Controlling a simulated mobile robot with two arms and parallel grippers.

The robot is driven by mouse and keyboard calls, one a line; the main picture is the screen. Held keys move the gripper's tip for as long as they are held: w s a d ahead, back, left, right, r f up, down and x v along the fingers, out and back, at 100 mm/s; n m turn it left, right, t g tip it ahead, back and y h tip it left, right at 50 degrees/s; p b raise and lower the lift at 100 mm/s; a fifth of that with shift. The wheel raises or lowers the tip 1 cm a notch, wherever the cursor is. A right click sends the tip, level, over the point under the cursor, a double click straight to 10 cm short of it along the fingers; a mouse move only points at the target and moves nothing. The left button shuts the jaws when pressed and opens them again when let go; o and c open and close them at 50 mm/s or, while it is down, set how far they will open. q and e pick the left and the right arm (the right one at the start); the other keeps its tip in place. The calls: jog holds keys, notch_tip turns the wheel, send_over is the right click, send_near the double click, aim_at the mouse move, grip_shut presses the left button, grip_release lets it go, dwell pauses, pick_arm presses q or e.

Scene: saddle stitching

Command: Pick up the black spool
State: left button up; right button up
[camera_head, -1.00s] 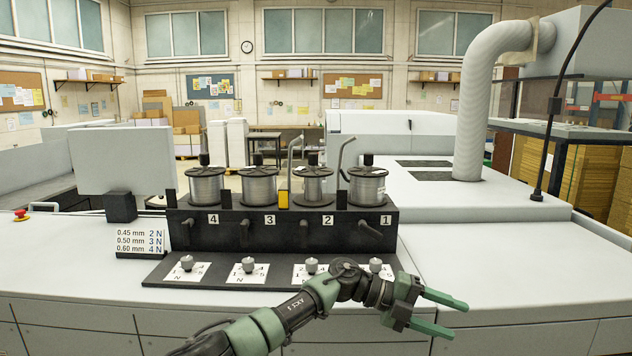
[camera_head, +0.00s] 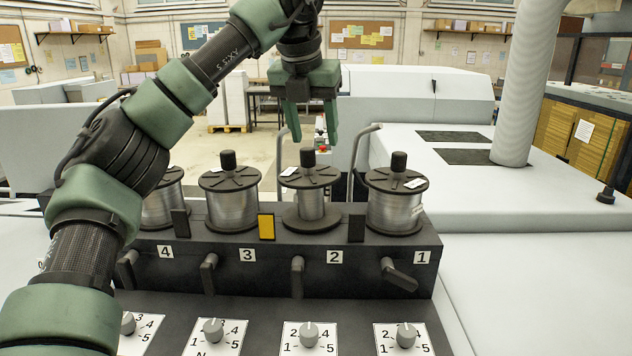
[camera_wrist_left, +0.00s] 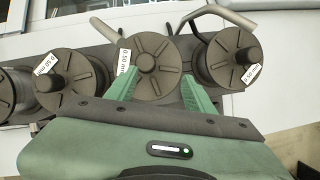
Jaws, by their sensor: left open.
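Several spools with black flanges and silver wire stand in a row on a black rack. The spool at number 2 (camera_head: 308,196) is upright and has a thinner winding than its neighbours. My left gripper (camera_head: 304,125) is open and empty, pointing down above the spool at number 2, apart from it. In the left wrist view, the black top of this spool (camera_wrist_left: 158,68) lies between the two green fingers (camera_wrist_left: 158,79), with a 0.50 mm label at its edge. The spools at number 3 (camera_head: 229,198) and number 1 (camera_head: 396,200) stand on either side. My right gripper is not in view.
The black rack (camera_head: 300,264) has levers and a yellow tab (camera_head: 266,227) between spools 3 and 2. Bent metal rods (camera_head: 362,150) rise behind the spools. Dials (camera_head: 309,334) sit in front. The white machine top (camera_head: 540,270) at right is clear.

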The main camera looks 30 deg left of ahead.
aim_at(312, 153)
pick_arm(q)
jog(key=shift+a+f+p, duration=0.25)
jog(key=shift+f+p, duration=0.2)
jog(key=shift+f, duration=0.05)
jog(key=shift+f+p, duration=0.3)
jog(key=p+x, duration=0.1)
jog(key=x, duration=0.1)
jog(key=a+p+x, duration=0.1)
jog(key=x, duration=0.1)
jog(key=shift+w+f+p, duration=0.25)
jog(key=shift+w+p, duration=0.05)
jog(key=shift+p, duration=0.1)
jog(key=shift+w+f, duration=0.1)
jog(key=shift+f, duration=0.2)
jog(key=shift+d+r, duration=0.1)
jog(key=c, duration=0.4)
grip_shut()
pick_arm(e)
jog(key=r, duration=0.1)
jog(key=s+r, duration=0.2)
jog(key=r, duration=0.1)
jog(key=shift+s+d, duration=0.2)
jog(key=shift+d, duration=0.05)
